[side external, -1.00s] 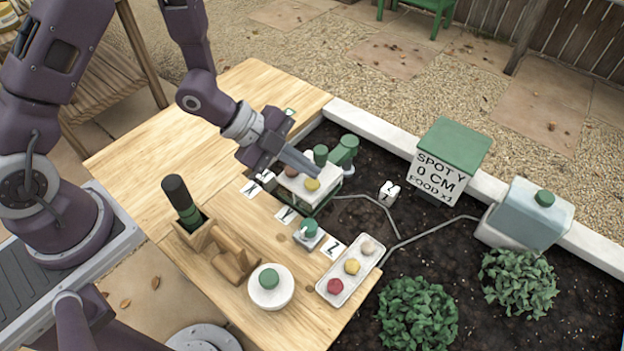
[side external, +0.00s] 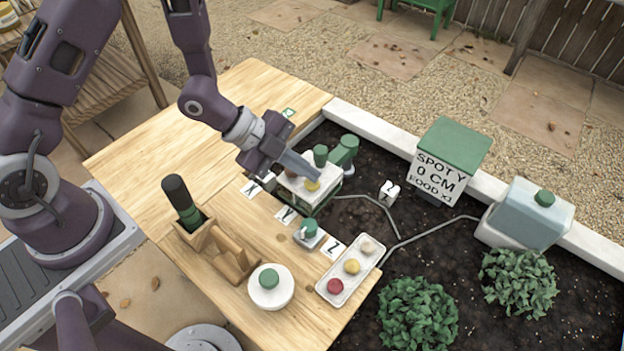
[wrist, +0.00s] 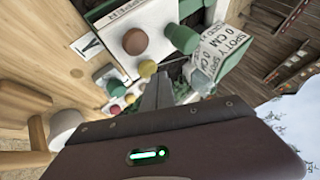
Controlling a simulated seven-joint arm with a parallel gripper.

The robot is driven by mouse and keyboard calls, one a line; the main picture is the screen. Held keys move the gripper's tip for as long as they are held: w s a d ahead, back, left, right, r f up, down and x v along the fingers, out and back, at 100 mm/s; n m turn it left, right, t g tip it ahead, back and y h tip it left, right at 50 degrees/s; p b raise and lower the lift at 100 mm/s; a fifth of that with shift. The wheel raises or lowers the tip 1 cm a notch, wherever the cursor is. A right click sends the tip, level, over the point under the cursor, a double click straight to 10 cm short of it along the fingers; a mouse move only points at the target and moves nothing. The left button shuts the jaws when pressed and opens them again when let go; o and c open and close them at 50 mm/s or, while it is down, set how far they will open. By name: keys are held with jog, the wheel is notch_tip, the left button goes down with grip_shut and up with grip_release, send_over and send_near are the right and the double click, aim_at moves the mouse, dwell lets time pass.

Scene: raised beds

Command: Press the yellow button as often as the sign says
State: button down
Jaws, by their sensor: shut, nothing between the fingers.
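A white box (side external: 295,190) on the table's edge bears a brown button (side external: 291,172) and a yellow button (side external: 312,186). The wrist view also shows the brown button (wrist: 135,41) and the yellow button (wrist: 148,69). My gripper (side external: 316,175) is shut and empty, its fingertips right at the yellow button and partly covering it in the side view. I cannot tell whether they touch it. A sign (side external: 437,178) on a green-topped box in the soil reads "SPOT Y", "0 CM" and "FOOD X1".
A white tray (side external: 338,292) holds a second yellow button (side external: 352,266), a red and a pale one. A green knob (side external: 309,227), a round white base with a green button (side external: 270,281) and a wooden holder (side external: 232,262) stand nearby. Green cylinders stand behind the white box.

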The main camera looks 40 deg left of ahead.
aim_at(307, 182)
jog(key=shift+f, duration=0.5)
dwell(0.3)
jog(key=shift+r, duration=1.05)
jog(key=shift+r, duration=2.5)
